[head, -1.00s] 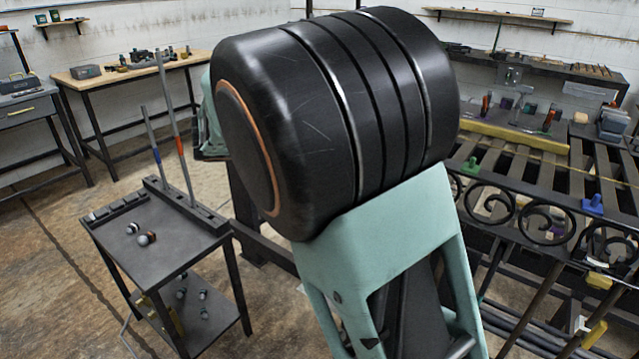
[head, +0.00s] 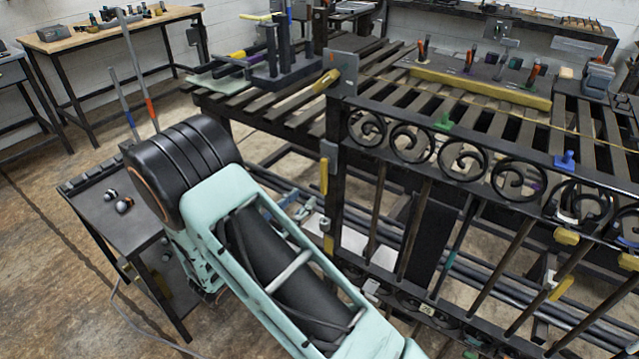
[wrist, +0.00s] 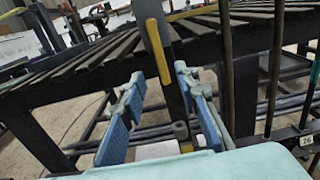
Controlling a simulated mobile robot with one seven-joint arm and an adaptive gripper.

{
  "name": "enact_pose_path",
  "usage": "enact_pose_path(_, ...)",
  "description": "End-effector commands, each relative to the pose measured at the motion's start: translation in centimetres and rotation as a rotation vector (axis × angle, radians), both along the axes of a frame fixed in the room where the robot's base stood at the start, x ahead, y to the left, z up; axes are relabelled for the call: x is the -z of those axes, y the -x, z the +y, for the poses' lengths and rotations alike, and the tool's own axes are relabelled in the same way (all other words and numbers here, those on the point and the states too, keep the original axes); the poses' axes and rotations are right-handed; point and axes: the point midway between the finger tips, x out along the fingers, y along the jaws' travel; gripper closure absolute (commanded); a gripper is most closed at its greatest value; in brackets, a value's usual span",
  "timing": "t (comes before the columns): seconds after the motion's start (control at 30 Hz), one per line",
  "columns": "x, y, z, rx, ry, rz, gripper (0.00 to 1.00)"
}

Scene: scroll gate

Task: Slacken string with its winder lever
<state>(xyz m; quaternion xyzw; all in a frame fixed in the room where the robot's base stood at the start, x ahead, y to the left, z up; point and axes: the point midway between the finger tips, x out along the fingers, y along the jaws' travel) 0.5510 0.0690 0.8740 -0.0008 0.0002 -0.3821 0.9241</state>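A grey winder plate (head: 343,68) stands on top of the gate's near corner post in the head view. A yellow lever (head: 325,82) slants down to the left from it. In the wrist view a yellow lever (wrist: 157,48) on a grey plate hangs down just beyond my fingers, near the middle. My gripper (wrist: 163,115) is open, its two blue-padded fingers wide apart with nothing held between them. In the head view I cannot make out the fingers clearly past my arm. A thin pale line, perhaps the string, runs along the top of the gate.
The dark scrolled gate (head: 462,160) spans the right side, with coloured clamps and several yellow blocks on it. A slatted bench with a yellow beam (head: 480,88) lies behind. A small dark cart (head: 92,212) stands at the left. Open floor lies between cart and workbench.

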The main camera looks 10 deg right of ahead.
Motion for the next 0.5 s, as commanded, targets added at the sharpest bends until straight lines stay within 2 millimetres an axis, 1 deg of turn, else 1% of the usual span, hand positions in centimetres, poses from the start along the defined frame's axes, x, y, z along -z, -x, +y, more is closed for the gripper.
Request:
enact_pose_path(0.03, 0.0, -0.7, -0.9, 0.004, 0.001, -0.001, 0.71)
enact_pose_path(0.2, -0.1, -3.1, -3.3, 0.005, -0.001, -0.002, 0.71)
enact_pose_path(0.4, 0.0, -5.1, -5.2, 0.003, -0.001, -0.001, 0.71)
enact_pose_path(0.5, 0.0, -5.7, -5.7, 0.003, -0.001, -0.001, 0.71)
